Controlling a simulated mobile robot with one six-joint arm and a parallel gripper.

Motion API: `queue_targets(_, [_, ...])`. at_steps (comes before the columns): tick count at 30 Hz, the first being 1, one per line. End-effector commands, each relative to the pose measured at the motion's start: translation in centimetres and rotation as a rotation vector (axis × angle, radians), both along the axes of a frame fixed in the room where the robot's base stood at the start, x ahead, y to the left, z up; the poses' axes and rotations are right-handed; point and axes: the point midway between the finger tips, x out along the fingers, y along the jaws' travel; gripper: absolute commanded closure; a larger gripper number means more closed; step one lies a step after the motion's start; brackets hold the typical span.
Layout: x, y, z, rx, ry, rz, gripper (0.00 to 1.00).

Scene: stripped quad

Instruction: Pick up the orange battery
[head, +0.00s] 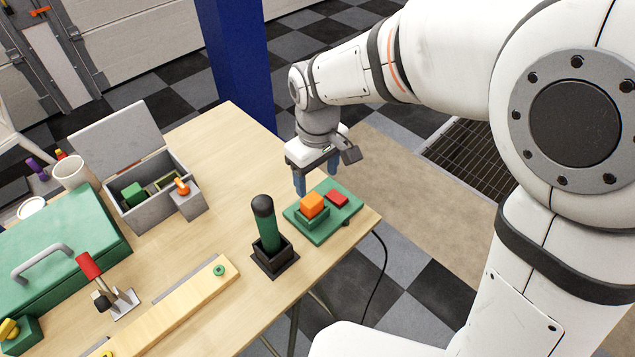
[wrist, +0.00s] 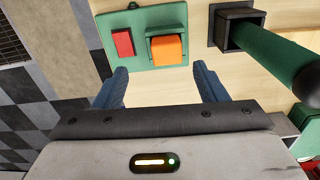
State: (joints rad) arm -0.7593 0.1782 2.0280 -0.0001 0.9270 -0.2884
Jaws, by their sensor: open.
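The orange battery (head: 312,204) is a small block in a green holder on a green plate (head: 325,229) near the table's right corner. In the wrist view the orange battery (wrist: 167,49) lies ahead of the fingertips, roughly between their lines. My gripper (head: 317,180) is open and empty, above and just behind the plate in the head view. In the wrist view its two blue fingers (wrist: 160,74) are spread apart, short of the battery and not visibly touching it. The battery's lower part is hidden in its holder.
A red block (head: 338,198) sits beside the battery on the plate. A tall green cylinder with a black top (head: 266,225) stands in a black holder close by on the left. An open grey box (head: 150,210) is further left. The table's right edge is near.

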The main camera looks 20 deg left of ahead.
Motion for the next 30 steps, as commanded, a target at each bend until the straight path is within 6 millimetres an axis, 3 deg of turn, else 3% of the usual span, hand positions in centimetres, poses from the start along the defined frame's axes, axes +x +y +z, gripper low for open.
queue_targets(4, [-0.5,1.5,-1.0,-0.008,0.008,0.044,0.35])
queue_targets(20, [-0.6,1.1,-7.6,-0.008,0.008,0.042,0.35])
queue_targets(28, [-0.6,1.2,-8.2,-0.006,0.006,0.043,0.35])
queue_targets(30, [-0.6,1.2,-8.1,-0.006,0.006,0.043,0.39])
